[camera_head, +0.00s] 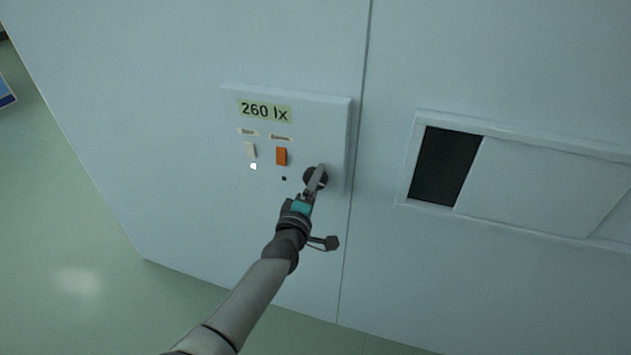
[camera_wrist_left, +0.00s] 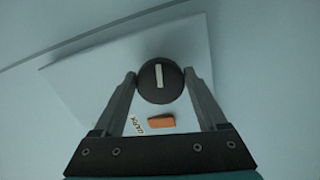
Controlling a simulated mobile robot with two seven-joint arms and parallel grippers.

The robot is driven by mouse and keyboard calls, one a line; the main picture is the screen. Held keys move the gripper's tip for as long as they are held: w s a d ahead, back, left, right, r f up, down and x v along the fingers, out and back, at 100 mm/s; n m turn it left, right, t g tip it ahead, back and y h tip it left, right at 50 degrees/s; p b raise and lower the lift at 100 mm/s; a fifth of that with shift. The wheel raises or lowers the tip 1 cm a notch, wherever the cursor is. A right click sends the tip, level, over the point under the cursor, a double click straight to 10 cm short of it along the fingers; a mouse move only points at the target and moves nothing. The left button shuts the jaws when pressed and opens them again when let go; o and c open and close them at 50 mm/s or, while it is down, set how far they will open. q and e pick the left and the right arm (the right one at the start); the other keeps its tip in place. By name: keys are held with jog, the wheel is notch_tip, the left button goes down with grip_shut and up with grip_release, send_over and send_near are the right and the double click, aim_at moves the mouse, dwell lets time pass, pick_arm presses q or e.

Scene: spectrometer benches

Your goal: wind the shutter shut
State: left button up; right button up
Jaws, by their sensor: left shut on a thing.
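The shutter (camera_head: 540,185) is a pale sliding panel in a framed window on the wall at the right in the head view. A dark opening (camera_head: 444,166) shows at the left of its frame, so it stands partly open. A round black knob (camera_head: 310,174) sits at the lower right of the control panel; in the left wrist view the knob (camera_wrist_left: 160,81) carries a pale pointer line. My left gripper (camera_head: 316,180) is shut on the knob, one finger on each side of it (camera_wrist_left: 160,80). My right gripper is not in view.
The control panel (camera_head: 230,130) has a display (camera_head: 265,111) reading 260 lx, a white switch (camera_head: 250,150) with a lit lamp (camera_head: 253,167) below it, and an orange switch (camera_head: 281,156) close to the knob. Green floor (camera_head: 70,250) is clear at the lower left.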

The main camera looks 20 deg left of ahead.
pick_arm(q)
jog(key=shift+a+f+m+p, duration=0.15)
jog(key=shift+m+p, duration=0.4)
jog(key=shift+m, duration=3.35)
jog(key=shift+a+f+m+p, duration=0.1)
jog(key=shift+m+p, duration=0.45)
jog(key=shift+m, duration=3.35)
jog(key=o, duration=1.3)
